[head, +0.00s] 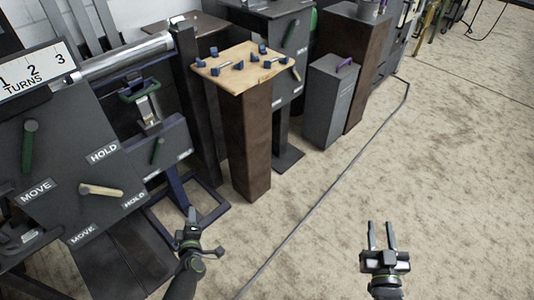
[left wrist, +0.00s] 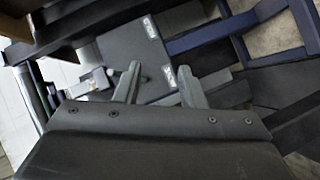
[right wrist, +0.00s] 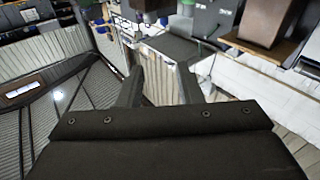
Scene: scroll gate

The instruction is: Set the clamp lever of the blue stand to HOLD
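A short dark green lever (head: 157,151) stands steeply on that panel, with two small labels I cannot read. My right gripper (head: 382,236) is open and empty over the floor at right.
A larger grey panel (head: 60,170) at left carries a green lever (head: 28,145), a beige lever (head: 100,190) and MOVE and HOLD labels. A brown pedestal (head: 245,145) with a wooden top stands right of the blue stand. A cable lies on the otherwise clear floor (head: 430,170).

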